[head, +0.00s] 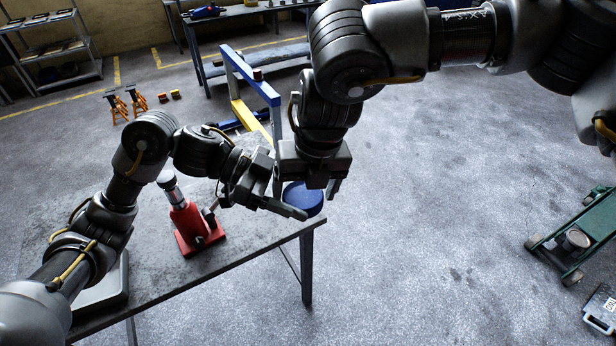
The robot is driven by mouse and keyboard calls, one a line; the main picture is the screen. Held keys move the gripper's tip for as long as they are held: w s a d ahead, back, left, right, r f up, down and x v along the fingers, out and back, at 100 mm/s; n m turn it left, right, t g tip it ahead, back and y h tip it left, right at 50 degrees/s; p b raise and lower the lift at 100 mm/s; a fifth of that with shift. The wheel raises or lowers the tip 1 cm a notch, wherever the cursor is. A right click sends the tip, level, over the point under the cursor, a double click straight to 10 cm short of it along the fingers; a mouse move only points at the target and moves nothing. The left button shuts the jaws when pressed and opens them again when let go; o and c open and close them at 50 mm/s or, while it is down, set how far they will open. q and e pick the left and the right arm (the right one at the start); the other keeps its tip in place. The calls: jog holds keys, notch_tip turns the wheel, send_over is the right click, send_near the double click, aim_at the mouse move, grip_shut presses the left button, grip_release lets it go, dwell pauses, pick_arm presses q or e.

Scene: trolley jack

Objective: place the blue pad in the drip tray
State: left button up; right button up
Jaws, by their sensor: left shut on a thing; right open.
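The round blue pad (303,198) is at the right end of the grey table. My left gripper (284,203) reaches it from the left and is shut on it, with one finger along its near lower edge. My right gripper (323,187) points down just over the pad's far side and is open; its fingers partly hide the pad. Whether they touch it I cannot tell. A shallow light grey tray (117,292), which looks like the drip tray, lies at the table's near left, partly hidden behind my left arm.
A red bottle jack (188,226) stands on the table (160,272) between the tray and the pad. A blue and yellow crane (250,75) stands behind. A green trolley jack (574,250) and a dark case (600,309) are on the floor at right. The middle floor is clear.

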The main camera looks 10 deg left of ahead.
jog(key=c, duration=0.8)
pick_arm(q)
jog(key=o, duration=1.2)
jog(key=shift+c, duration=0.2)
pick_arm(e)
jog(key=shift+c, duration=0.3)
